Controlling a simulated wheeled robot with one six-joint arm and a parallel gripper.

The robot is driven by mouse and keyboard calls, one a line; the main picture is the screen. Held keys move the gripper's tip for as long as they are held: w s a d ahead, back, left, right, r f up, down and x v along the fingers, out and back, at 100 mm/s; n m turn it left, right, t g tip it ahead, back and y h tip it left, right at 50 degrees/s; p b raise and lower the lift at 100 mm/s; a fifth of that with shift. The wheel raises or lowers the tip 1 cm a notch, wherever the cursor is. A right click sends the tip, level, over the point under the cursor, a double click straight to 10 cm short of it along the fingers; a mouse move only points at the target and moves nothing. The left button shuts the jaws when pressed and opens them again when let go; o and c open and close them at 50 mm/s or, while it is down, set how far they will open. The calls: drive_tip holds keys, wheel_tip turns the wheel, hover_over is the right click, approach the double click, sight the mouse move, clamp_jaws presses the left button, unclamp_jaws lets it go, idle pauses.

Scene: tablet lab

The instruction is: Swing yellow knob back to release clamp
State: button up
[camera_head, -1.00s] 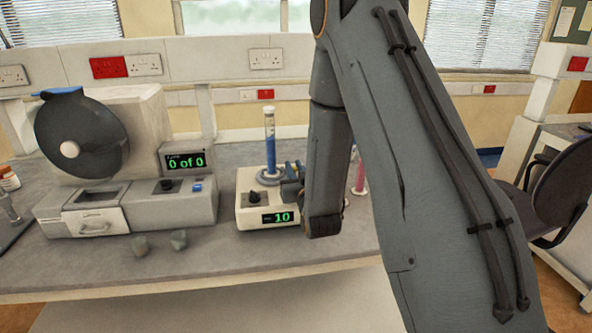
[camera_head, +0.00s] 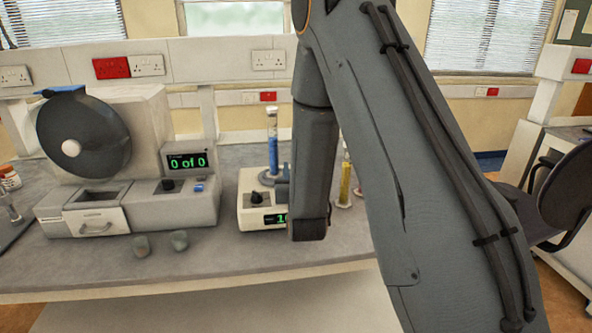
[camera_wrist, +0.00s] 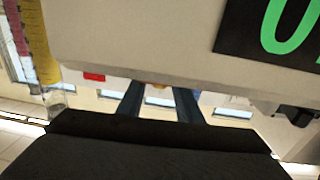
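A cream bench instrument (camera_head: 256,219) with a black knob and a green-digit display stands at the centre of the bench in the head view. My forearm covers its right side. In the wrist view its pale casing (camera_wrist: 150,40) fills the top, with part of the display at upper right. My gripper (camera_wrist: 158,97) shows there with two dark fingers apart. A small orange-yellow patch (camera_wrist: 158,85) shows between the fingertips at the casing's edge; I cannot tell whether it is the yellow knob or whether a finger touches it. In the head view the fingertips are hidden.
A blue-filled cylinder (camera_head: 272,145) rises at the instrument. A yellow-filled cylinder (camera_head: 345,180) stands close right of my forearm. The front bench strip is mostly clear.

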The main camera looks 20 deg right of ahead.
drive_tip(key=shift+s, duration=0.1)
drive_tip(key=s, duration=0.2)
drive_tip(key=s+a+b, duration=0.1)
drive_tip(key=s, duration=0.2)
drive_tip(key=s+b, duration=0.1)
drive_tip(key=s, duration=0.1)
drive_tip(key=shift+s+a, duration=0.2)
drive_tip(key=shift+a, duration=0.05)
drive_tip(key=shift+d, duration=0.1)
